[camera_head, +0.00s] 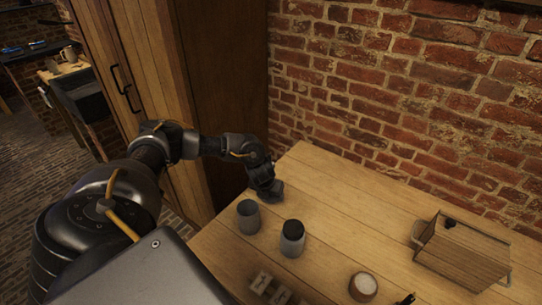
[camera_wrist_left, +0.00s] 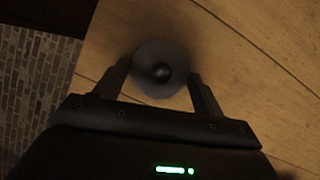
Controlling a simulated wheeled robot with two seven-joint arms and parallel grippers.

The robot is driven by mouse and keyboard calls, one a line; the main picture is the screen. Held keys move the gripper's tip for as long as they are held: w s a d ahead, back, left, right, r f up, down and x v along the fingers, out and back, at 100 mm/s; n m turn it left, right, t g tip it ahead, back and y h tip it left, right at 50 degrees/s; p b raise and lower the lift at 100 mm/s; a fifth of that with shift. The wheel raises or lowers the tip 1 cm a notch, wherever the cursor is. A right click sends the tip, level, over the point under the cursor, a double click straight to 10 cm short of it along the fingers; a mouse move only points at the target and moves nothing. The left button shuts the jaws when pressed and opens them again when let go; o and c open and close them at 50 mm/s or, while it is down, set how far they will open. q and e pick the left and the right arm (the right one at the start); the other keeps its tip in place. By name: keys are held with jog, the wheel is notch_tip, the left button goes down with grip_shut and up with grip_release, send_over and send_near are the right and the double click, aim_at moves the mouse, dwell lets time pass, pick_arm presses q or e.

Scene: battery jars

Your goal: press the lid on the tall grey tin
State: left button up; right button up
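A plain grey tin (camera_head: 249,216) stands upright on the table; its top looks open, though this is hard to tell. My left gripper (camera_head: 272,190) is low over the table, behind and right of the grey tin in the head view. My right gripper is not in view.
A pale jar (camera_head: 363,287), small wooden blocks (camera_head: 262,282) and a wooden box (camera_head: 462,252) are further along. A small dark thing (camera_head: 406,299) is at the bottom edge. A brick wall borders the table.

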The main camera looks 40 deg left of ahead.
pick_arm(q)
jog(key=c, duration=0.5)
jog(key=shift+r, duration=0.1)
jog(key=shift+c, duration=0.2)
jog(key=shift+r+b, duration=0.3)
jog(key=shift+r, duration=0.25)
jog(key=s+d+f+v, duration=0.1)
jog(key=v, duration=0.8)
notch_tip(320, 180, up, 4)
jog(key=p, duration=0.5)
send_over(249, 217)
jog(key=w+d, duration=0.1)
jog(key=w, duration=0.2)
jog(key=shift+w+r, duration=0.15)
jog(key=shift+r, duration=0.1)
